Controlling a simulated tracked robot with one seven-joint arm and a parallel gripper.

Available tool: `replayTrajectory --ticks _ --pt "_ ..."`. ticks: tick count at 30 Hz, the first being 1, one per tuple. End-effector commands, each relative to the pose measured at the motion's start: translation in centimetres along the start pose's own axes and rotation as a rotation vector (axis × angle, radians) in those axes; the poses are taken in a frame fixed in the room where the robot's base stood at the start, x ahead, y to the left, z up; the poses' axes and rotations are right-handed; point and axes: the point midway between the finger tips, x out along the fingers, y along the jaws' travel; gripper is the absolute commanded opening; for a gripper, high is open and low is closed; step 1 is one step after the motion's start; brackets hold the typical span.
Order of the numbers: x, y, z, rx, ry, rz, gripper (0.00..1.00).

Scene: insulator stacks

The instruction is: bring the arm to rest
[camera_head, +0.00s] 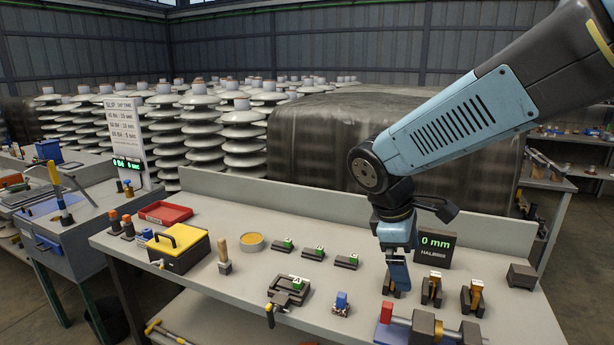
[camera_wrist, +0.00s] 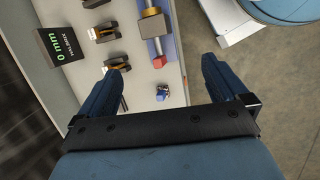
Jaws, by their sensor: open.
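My arm reaches in from the upper right in the head view and bends down at the elbow joint. My gripper (camera_head: 398,280) points down over the right part of the workbench (camera_head: 220,270). In the wrist view my gripper (camera_wrist: 164,62) shows two blue fingers spread wide, with nothing held between them. The bench top, a red-ended bar device (camera_wrist: 159,62) and a small blue-and-white piece (camera_wrist: 162,92) show beyond the fingers. The exact height of the fingertips above the bench cannot be told.
A display (camera_head: 436,248) reading 0 mm stands behind several small clamps (camera_head: 431,290). The bar device (camera_head: 420,325) is at the front edge. A yellow-topped box (camera_head: 178,245) and red tray (camera_head: 166,213) are left. Insulator stacks (camera_head: 243,140) and a dark covered block (camera_head: 320,135) stand behind.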

Motion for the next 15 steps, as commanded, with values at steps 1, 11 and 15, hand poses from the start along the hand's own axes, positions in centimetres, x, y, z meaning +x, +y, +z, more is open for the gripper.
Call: replayTrajectory --ticks 1,11,15 --pt "-0.5 0.0 1.0 0.084 0.039 -0.003 1.00" --pt "-3.5 -0.8 5.8 0.626 0.284 -0.038 1.00" --pt "-4.9 -1.3 7.6 0.844 0.389 -0.051 1.00"
